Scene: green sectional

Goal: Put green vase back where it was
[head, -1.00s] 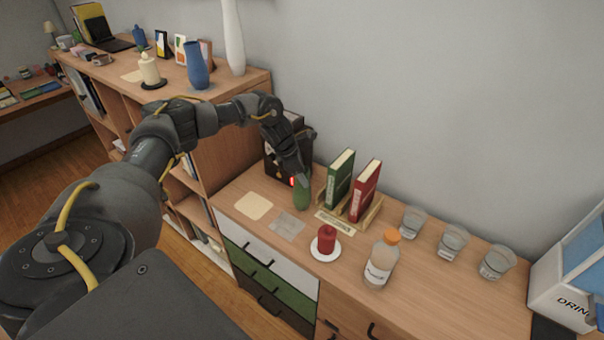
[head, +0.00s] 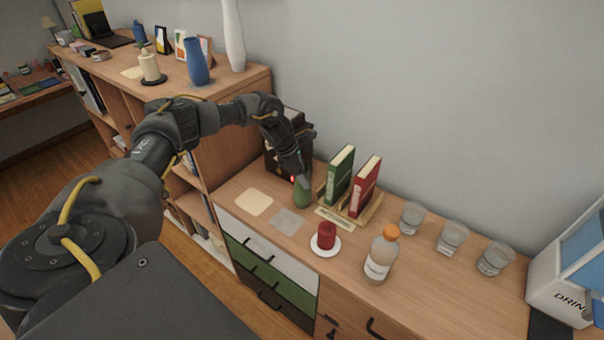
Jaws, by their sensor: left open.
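The green vase (head: 302,194) stands upright on the low wooden cabinet, just left of the book holder. My left gripper (head: 303,176) is right at the top of the vase, pointing down, with its jaws open. The fingers hide the vase's top, and I cannot tell whether they touch it. A cream square mat (head: 254,202) and a grey square mat (head: 287,222) lie bare on the cabinet top in front of the vase. My right gripper is not in view.
A wooden holder (head: 366,211) with green and red books stands right of the vase. A dark machine (head: 275,158) is behind my gripper. A red candle (head: 326,236), a bottle (head: 381,256) and several glasses (head: 452,238) stand further right. A shelf unit (head: 235,85) rises at left.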

